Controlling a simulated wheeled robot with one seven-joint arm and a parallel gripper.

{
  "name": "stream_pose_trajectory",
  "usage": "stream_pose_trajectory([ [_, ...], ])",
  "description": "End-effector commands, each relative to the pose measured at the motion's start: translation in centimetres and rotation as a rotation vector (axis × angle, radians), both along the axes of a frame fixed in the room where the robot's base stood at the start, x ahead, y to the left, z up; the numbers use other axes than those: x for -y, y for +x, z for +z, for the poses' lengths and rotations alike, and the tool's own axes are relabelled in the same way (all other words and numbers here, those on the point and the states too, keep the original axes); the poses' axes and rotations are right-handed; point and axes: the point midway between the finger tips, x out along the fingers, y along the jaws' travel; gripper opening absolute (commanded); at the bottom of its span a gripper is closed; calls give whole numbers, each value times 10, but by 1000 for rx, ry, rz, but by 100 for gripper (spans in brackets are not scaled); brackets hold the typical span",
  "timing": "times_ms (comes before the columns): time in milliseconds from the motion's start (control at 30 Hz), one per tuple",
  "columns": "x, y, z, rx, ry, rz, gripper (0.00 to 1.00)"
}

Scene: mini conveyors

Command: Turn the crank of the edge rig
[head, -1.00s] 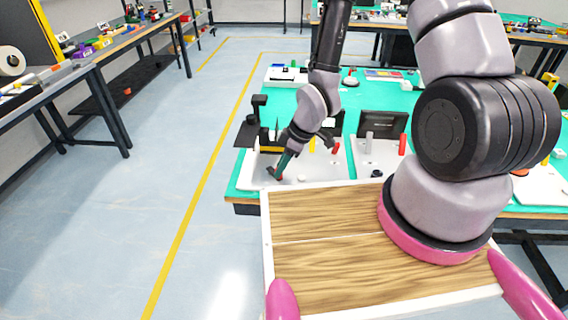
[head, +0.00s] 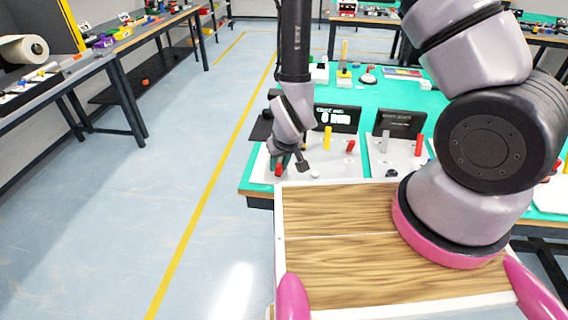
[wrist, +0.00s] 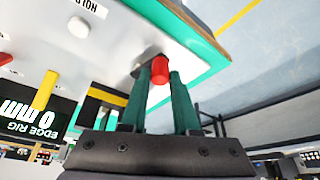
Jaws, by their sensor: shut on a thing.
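The edge rig is a white board (head: 318,163) at the left front corner of the green table. Its black display (head: 338,118) stands behind it and also shows upside down in the wrist view (wrist: 38,112), reading "EDGE RIG" and what looks like 0 mm. The crank's red knob (wrist: 159,70) is between the green fingers of my gripper (wrist: 160,80), on a dark crank arm (wrist: 143,62). In the head view my gripper (head: 281,163) is low at the rig's left end, shut on the red knob (head: 279,169). The fingers partly hide the knob and crank.
A yellow post (head: 327,138), a red handle (head: 351,146) and a white button (head: 315,174) are on the same board. A second rig with a dark display (head: 398,122) stands to the right. Open floor lies left of the table.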

Motion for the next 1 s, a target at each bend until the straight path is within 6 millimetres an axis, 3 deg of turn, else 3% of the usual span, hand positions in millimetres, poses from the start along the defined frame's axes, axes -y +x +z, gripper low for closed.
stream_pose_trajectory([
  [600,-25,17,1,3,4,-570,0],
  [1000,-29,27,0,0,4,-788,0],
])
